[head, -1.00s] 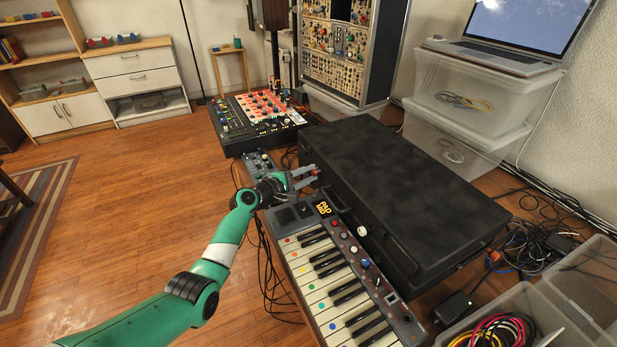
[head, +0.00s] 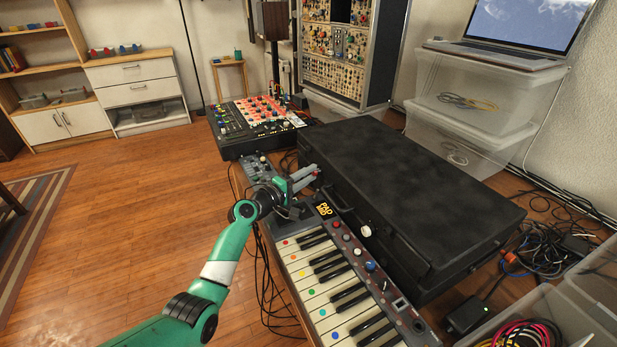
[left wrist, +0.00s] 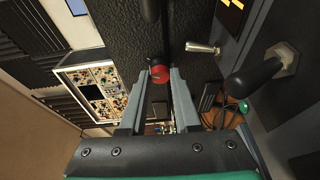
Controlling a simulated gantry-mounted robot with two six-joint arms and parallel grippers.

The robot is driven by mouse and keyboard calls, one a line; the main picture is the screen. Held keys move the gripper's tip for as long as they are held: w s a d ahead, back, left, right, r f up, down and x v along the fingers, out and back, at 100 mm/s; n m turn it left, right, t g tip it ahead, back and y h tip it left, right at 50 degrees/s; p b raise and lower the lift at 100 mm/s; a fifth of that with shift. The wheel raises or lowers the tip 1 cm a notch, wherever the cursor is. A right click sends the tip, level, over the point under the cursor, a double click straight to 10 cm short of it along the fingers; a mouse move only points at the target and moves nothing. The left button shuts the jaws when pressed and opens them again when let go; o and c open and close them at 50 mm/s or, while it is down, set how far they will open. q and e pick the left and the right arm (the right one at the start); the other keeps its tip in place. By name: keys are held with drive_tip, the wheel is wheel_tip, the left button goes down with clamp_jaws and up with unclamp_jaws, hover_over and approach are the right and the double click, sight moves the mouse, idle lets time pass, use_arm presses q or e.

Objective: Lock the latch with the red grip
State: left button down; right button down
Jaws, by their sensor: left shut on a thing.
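The black case (head: 400,185) lies shut on the table in the head view. In the left wrist view the red grip (left wrist: 159,74) of a latch sits at the case's side, between the fingertips of my left gripper (left wrist: 158,80). In the head view my left gripper (head: 312,177) reaches the case's near left side, and its fingers are shut on the red grip. The latch body is mostly hidden by the fingers. A bare silver lever (left wrist: 202,48) stands beside the red grip in the left wrist view. My right gripper is not in view.
A keyboard (head: 345,275) with coloured dots lies close along the case's front, below my gripper. A small grey device (head: 259,168) and a mixer (head: 250,124) are to the left and behind. Clear bins (head: 465,90) and loose cables (head: 550,250) are at the right.

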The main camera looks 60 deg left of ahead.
use_arm(q)
drive_tip(key=c, duration=0.6)
unclamp_jaws()
drive_tip(key=p+v, duration=0.5)
drive_tip(key=v, duration=0.6)
drive_tip(key=shift+s+d+f, duration=0.1)
drive_tip(key=shift+s, duration=0.25)
